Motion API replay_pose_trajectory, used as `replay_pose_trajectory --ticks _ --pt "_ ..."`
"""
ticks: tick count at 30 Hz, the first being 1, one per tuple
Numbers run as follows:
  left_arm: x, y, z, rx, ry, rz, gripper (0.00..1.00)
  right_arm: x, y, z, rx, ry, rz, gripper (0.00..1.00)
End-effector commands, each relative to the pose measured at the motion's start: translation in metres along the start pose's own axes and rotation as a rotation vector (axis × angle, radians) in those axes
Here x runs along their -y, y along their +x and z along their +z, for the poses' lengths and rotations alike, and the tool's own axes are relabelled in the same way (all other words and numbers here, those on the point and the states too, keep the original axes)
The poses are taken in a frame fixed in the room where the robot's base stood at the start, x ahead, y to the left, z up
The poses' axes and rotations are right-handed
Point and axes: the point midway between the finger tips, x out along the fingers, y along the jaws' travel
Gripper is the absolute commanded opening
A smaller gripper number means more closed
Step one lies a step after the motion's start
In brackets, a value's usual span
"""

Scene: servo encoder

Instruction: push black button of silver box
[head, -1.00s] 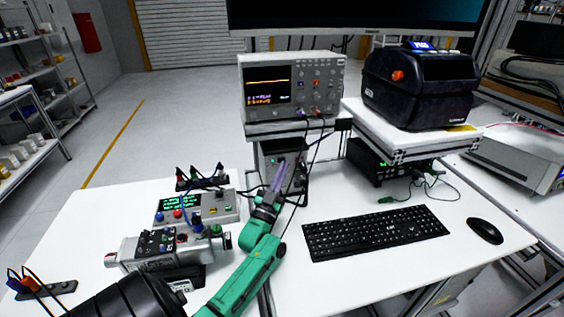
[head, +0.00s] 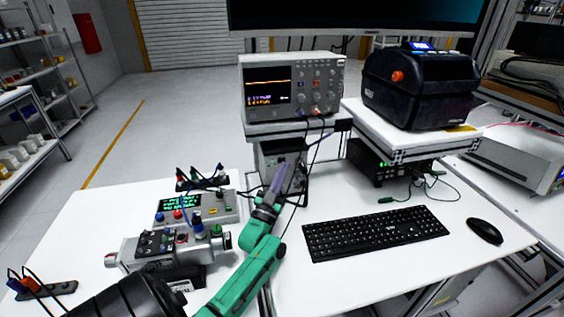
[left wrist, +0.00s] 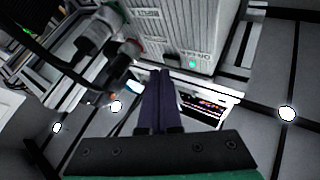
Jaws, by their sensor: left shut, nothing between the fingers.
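A silver-grey box (head: 270,153) stands under the oscilloscope shelf at the back of the table, partly hidden by my left gripper and dark cables. In the left wrist view a grey box face (left wrist: 180,30) fills the top, with a small lit green light near its lower edge. The fingers also show in the left wrist view (left wrist: 158,75). My right gripper is not in view.
An oscilloscope (head: 318,85) sits above the box. Cables hang beside my gripper. A keyboard (head: 375,232) and mouse (head: 485,230) lie to the right. Grey instruments with knobs (head: 165,245) stand to the left. A black printer (head: 420,90) is at the back right.

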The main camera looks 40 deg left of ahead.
Motion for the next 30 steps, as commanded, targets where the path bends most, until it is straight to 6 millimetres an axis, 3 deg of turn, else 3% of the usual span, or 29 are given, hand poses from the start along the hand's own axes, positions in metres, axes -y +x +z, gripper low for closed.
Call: replay_pose_trajectory --ticks 30 --pt "0.0049 0.0066 0.0047 0.000 0.000 0.000 0.00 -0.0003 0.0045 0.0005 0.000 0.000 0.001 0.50"
